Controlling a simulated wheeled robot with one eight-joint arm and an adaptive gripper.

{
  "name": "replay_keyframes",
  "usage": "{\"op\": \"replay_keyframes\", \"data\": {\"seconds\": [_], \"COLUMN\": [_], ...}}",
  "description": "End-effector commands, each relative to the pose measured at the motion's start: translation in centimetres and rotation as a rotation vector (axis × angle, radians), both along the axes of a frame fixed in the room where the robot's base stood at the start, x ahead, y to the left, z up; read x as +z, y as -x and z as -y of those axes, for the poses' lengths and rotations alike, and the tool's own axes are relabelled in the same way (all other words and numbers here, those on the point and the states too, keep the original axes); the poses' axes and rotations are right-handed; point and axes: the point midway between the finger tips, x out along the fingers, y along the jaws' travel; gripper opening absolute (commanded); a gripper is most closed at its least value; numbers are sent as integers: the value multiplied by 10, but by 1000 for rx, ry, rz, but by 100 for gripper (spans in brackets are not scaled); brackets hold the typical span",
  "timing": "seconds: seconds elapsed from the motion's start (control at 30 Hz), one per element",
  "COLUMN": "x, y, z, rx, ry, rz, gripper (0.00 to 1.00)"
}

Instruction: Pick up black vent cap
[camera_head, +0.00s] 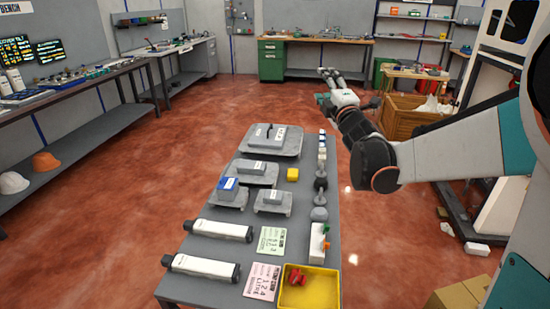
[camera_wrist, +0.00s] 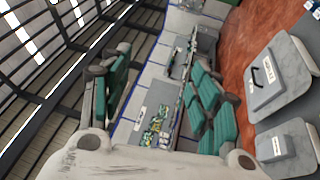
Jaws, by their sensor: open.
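A small dark rounded piece (camera_head: 321,182), which may be the black vent cap, stands near the right edge of the grey table (camera_head: 205,270). It is too small to tell its exact shape. My gripper (camera_head: 326,86) is open and empty, raised beyond the far right end of the table and pointing away to the left. In the wrist view its green-padded fingers (camera_wrist: 160,92) are spread apart with nothing between them. I cannot make out the cap in the wrist view.
Grey trays with blocks (camera_head: 293,146) fill the far part of the table. Two white cylinders (camera_head: 205,267) lie at the near left, beside a green card (camera_head: 271,241) and a pink card (camera_head: 262,281). A yellow bin (camera_head: 325,290) holds a red part. A wooden crate (camera_head: 404,122) stands behind my arm.

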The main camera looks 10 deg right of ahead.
Motion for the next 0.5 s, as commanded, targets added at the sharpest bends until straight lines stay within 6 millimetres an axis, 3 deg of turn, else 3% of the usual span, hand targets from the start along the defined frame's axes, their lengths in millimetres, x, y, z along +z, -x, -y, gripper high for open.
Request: {"op": "replay_keyframes", "data": {"seconds": [0.1,0.27,0.5], "x": [-13,-47,-132], "y": [-24,-44,-49], "z": [21,41,69], "rx": [31,86,191], "ry": [211,498,894], "rz": [63,137,231], "gripper": [56,56,56]}}
